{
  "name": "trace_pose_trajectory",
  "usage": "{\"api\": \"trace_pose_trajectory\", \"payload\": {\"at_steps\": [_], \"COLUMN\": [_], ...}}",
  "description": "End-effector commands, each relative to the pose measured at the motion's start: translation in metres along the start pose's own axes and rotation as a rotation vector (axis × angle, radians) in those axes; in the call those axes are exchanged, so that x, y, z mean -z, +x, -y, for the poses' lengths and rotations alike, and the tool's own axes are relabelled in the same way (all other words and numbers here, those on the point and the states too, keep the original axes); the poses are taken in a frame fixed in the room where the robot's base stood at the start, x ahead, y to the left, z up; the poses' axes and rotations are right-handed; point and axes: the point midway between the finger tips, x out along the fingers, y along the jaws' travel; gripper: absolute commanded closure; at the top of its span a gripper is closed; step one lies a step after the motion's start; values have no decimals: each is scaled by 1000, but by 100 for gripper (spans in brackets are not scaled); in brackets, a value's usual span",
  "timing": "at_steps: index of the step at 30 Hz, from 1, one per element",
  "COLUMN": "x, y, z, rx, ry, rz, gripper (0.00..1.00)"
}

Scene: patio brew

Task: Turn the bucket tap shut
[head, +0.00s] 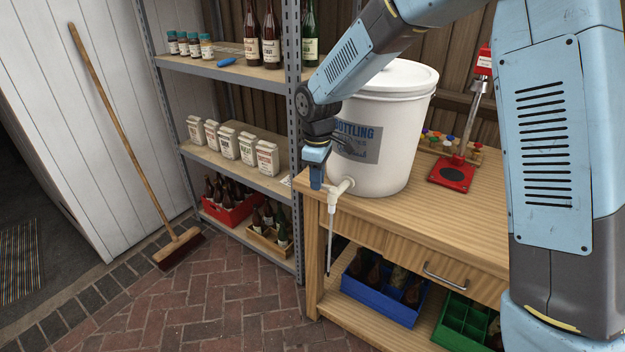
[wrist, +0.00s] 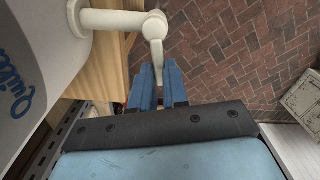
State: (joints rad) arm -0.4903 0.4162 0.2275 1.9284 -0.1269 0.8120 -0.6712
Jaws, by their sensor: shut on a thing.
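The white bottling bucket (head: 384,140) stands upright with its lid on at the left end of the wooden bench. Its white tap (head: 341,187) sticks out low at the front, with a thin wand hanging down from it. The tap (wrist: 118,20) also shows in the wrist view, with its lever (wrist: 156,45) reaching toward my fingers. My gripper (head: 317,180) points down beside the tap. In the wrist view my gripper (wrist: 159,72) has its blue fingertips around the lever's end, shut on it. The finger hides part of the lever in the head view.
A red bottle capper (head: 452,175) and a rack of coloured caps stand right of the bucket on the wooden bench (head: 440,226). A blue crate (head: 383,290) and a green crate sit below. Metal shelving stands close behind my gripper. The brick floor in front is clear.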

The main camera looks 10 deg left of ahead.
Motion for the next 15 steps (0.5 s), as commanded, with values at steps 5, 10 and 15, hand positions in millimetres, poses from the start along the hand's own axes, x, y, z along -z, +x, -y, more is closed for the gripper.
{"api": "trace_pose_trajectory", "payload": {"at_steps": [5,10,15], "x": [3,2,1], "y": [-3,-3,-3], "z": [-8,-11,-13], "rx": [-8,-7,-7], "ry": [114,194,239], "rz": [-10,-10,-10], "gripper": [100,100,100]}}
